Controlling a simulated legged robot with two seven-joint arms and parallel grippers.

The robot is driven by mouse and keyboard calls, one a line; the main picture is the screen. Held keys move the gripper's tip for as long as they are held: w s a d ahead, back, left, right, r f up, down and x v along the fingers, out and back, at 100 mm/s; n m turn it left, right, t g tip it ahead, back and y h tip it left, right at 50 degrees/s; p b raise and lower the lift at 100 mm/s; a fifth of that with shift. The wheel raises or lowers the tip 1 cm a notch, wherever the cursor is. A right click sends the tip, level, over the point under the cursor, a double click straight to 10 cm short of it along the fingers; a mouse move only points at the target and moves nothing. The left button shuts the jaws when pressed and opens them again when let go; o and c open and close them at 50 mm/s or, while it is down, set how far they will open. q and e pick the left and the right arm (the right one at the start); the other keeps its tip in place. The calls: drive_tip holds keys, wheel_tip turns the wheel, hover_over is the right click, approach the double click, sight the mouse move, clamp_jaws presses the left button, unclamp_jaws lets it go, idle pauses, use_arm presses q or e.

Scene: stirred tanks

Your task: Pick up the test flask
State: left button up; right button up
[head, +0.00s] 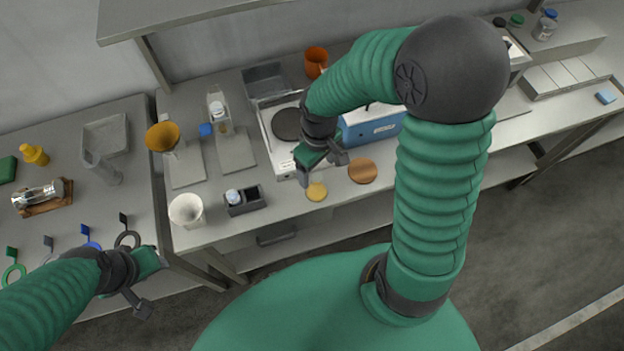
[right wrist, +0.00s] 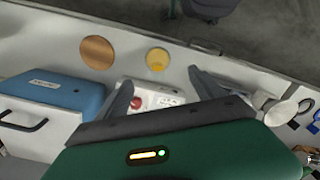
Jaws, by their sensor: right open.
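The likeliest test flask is a clear glass vessel (head: 217,110) with a pale top. It stands at the back of a grey board on the bench, left of the hotplate, in the head view. I cannot be sure it is the flask the task names. My right gripper (head: 322,167) is open and empty above the front edge of the hotplate (head: 275,145), well to the right of the vessel. In the right wrist view its two fingers (right wrist: 160,88) stand apart over the hotplate's controls. My left gripper (head: 145,288) is over the left bench; its jaw opening is unclear.
A yellow disc (head: 317,191) and a brown disc (head: 362,170) lie near the bench's front edge. A blue box (head: 372,127) is right of the hotplate. An orange funnel (head: 162,137), white cup (head: 186,210) and dark holder (head: 254,200) are near the vessel. An orange mug (head: 316,62) stands behind.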

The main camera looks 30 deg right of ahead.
hover_over(317, 187)
drive_tip(key=f, duration=0.4)
drive_tip(key=shift+s+f, duration=0.3)
drive_tip(key=shift+f, duration=0.05)
drive_tip(key=w+f, duration=0.1)
drive_tip(key=f, duration=0.1)
drive_tip(key=w+f, duration=0.1)
drive_tip(key=f, duration=0.1)
drive_tip(key=shift+w, duration=0.15)
drive_tip(key=f, duration=0.4)
drive_tip(key=shift+s+d, duration=0.3)
drive_tip(key=shift+s, duration=0.1)
drive_tip(key=shift+w+d+f, duration=0.1)
drive_tip(key=shift+w, duration=0.1)
drive_tip(key=c, duration=1.2)
use_arm(q)
drive_tip(key=shift+f, duration=0.1)
use_arm(e)
drive_tip(key=c, duration=0.3)
